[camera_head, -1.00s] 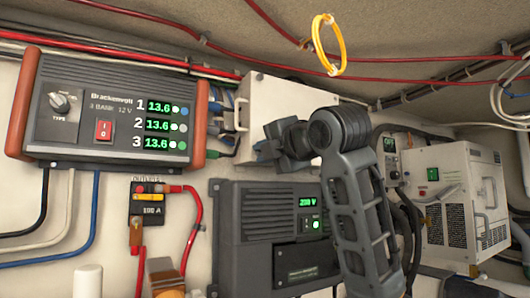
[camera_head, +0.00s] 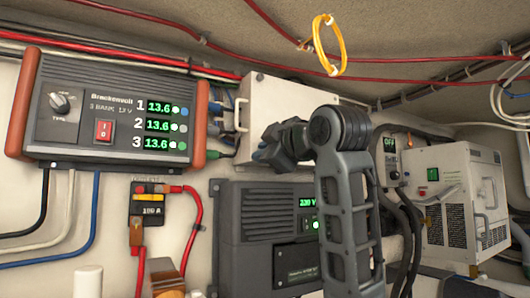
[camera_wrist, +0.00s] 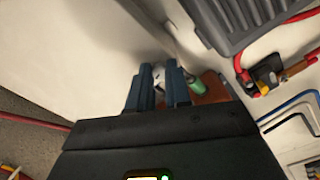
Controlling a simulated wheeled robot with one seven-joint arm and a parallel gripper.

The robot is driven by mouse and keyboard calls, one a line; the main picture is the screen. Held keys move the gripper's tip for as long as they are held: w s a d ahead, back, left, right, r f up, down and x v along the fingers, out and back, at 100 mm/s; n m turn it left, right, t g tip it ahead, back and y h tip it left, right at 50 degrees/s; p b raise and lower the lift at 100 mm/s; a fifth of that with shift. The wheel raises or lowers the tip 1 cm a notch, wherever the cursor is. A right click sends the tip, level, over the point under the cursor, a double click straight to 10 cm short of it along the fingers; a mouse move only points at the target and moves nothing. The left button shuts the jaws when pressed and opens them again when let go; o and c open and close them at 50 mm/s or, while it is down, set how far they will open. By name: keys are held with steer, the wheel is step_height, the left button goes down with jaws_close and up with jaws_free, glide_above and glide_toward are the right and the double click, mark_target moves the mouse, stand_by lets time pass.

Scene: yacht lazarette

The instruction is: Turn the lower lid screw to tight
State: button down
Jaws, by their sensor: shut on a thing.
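The white box (camera_head: 290,95) is mounted on the wall at the middle of the head view, and its pale face (camera_wrist: 90,55) fills the left of the wrist view. My gripper (camera_head: 262,153) is at the lower part of this box, with its arm coming up from below. In the wrist view, the two dark blue fingers of my gripper (camera_wrist: 158,88) are close around a small pale piece, taken to be the lower lid screw (camera_wrist: 158,76). The screw is mostly hidden by the fingers there and fully hidden in the head view. Its turn angle cannot be read.
A three-bank charger (camera_head: 110,115) hangs at the left, with cables below. A dark grey unit (camera_head: 265,235) with a green display is under the box, close to my arm. A white vented unit (camera_head: 460,200) stands at the right. A yellow cable loop (camera_head: 328,45) hangs above.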

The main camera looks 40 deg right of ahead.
steer(key=shift+f+m, duration=0.1)
steer(key=shift+m, duration=1.1)
steer(key=c, duration=1.1)
jaws_free()
steer(key=shift+o, duration=0.2)
steer(key=s+a+b, duration=0.1)
steer(key=s+b, duration=0.1)
steer(key=s, duration=0.5)
steer(key=shift+s+a, duration=0.25)
steer(key=shift+s, duration=0.1)
